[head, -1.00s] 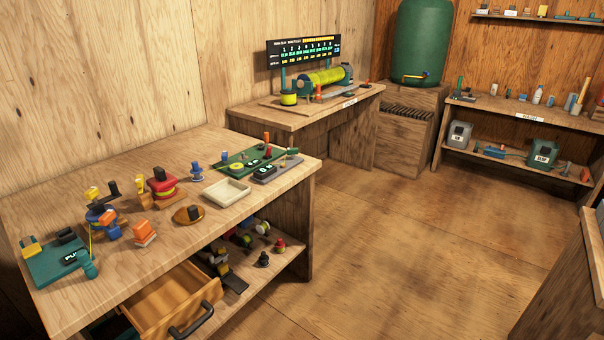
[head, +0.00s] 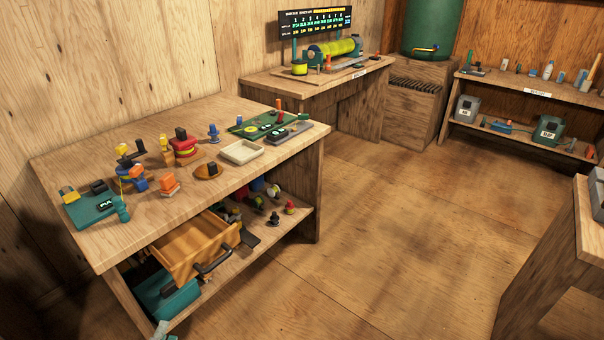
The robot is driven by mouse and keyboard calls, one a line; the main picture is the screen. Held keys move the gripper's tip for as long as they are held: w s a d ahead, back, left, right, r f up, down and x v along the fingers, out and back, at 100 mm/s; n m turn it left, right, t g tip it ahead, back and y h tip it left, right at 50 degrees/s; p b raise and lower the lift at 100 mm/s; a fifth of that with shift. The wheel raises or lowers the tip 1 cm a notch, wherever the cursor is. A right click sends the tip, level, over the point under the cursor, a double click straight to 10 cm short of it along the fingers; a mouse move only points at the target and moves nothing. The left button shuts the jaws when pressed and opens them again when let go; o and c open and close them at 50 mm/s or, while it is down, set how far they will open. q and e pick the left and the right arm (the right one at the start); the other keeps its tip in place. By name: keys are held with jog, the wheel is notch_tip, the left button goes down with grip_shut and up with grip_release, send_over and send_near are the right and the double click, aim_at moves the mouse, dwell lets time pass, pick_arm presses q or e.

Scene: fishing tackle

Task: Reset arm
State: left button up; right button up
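Only a small pale tip of my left gripper (head: 163,331) shows at the bottom edge of the head view, low in front of the workbench (head: 225,178). The rest of it is cut off, so I cannot tell whether it is open or shut. My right gripper is not in view. On the bench stand a red reel (head: 182,147), a blue reel (head: 131,180), an orange-topped piece (head: 169,183), a brown oval dish (head: 208,171) and a cream tray (head: 242,152). The teal board (head: 90,210) lies at the left end.
An open wooden drawer (head: 192,247) sticks out from the bench, above a teal box (head: 165,300). A second bench (head: 270,80) holds a yellow-green spool machine (head: 335,48). Shelves (head: 540,90) stand at the back right, a counter (head: 590,225) at the right edge. The middle floor is clear.

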pick_arm(q)
jog(key=w+a+r+m+h, duration=0.1)
jog(key=a+r+m, duration=0.2)
jog(key=a, duration=0.1)
jog(key=s+a+f+m+g+y, duration=0.2)
jog(key=s+a+f+m+g, duration=0.15)
jog(key=a+f, duration=0.4)
jog(key=s+a+f+m+g+y, duration=0.1)
jog(key=s+a+f+m+g, duration=0.3)
jog(key=f, duration=0.7)
jog(key=s+a+f+m+g+y, duration=0.2)
jog(key=s+a+f+m+g, duration=0.3)
jog(key=s, duration=0.5)
jog(key=s+a+f+m+g+y, duration=0.2)
jog(key=s+a+f+m, duration=0.1)
jog(key=s+a, duration=0.6)
jog(key=s+d+f+h, duration=0.2)
jog(key=d+f, duration=0.2)
jog(key=d, duration=0.4)
jog(key=s+d+f+h, duration=0.1)
jog(key=s+d+f, duration=0.25)
jog(key=d, duration=0.55)
jog(key=d+n+h+p, duration=0.1)
jog(key=d+p, duration=0.3)
jog(key=d, duration=1.4)
jog(key=shift+d+f+g+h, duration=0.25)
jog(key=shift+g+h, duration=0.2)
jog(key=shift+h, duration=0.45)
